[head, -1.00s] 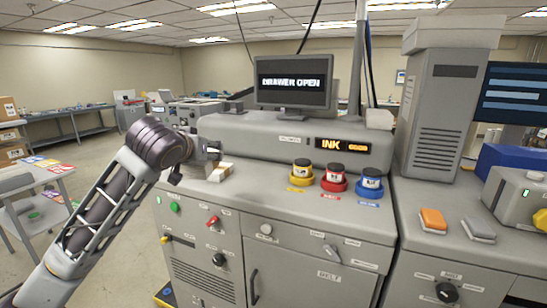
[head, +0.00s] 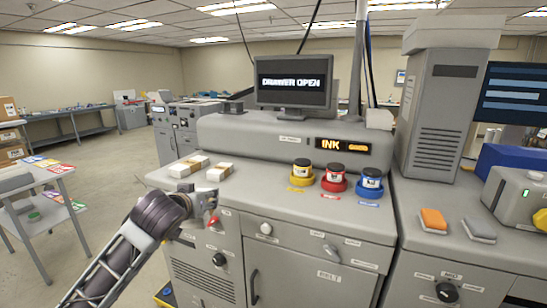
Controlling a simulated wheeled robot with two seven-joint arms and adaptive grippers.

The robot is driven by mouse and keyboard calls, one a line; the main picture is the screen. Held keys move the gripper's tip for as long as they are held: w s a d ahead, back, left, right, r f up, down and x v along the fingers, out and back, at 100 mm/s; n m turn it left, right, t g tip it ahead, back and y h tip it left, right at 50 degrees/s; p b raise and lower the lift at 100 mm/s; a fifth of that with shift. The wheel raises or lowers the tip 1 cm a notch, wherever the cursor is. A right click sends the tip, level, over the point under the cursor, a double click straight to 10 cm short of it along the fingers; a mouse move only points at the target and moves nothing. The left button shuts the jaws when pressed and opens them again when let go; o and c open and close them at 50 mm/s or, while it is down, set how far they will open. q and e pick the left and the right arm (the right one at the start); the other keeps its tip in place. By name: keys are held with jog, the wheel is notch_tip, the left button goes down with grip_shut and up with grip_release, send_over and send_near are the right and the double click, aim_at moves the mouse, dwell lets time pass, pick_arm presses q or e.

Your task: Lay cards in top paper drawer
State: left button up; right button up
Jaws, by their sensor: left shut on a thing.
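Two cream, banded blocks that look like card stacks, a left one (head: 189,166) and a right one (head: 220,172), lie on the left end of the grey machine's top (head: 250,189). My left gripper (head: 210,203) is in front of the machine's upper left edge, below and beside these stacks and apart from them. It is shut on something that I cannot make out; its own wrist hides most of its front. The monitor (head: 293,82) reads "DRAWER OPEN". I cannot see the open paper drawer itself. My right gripper is not in view.
Yellow (head: 302,174), red (head: 334,179) and blue (head: 370,184) ink pots stand on the machine's top. An orange pad (head: 432,219) and a grey pad (head: 478,230) lie at right. A cart (head: 40,200) with coloured sheets stands at left, with open floor between.

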pick_arm(q)
jog(key=s+f, duration=0.5)
jog(key=f, duration=0.8)
jog(key=s+a+f, duration=0.1)
jog(key=s+f, duration=0.3)
jog(key=f, duration=0.9)
jog(key=shift+s, duration=0.4)
jog(key=shift+r, duration=0.1)
jog(key=s+f, duration=0.4)
jog(key=f, duration=0.2)
jog(key=shift+s, duration=0.35)
dwell(0.7)
jog(key=shift+w+r, duration=0.1)
jog(key=shift+r, duration=0.05)
dwell(1.3)
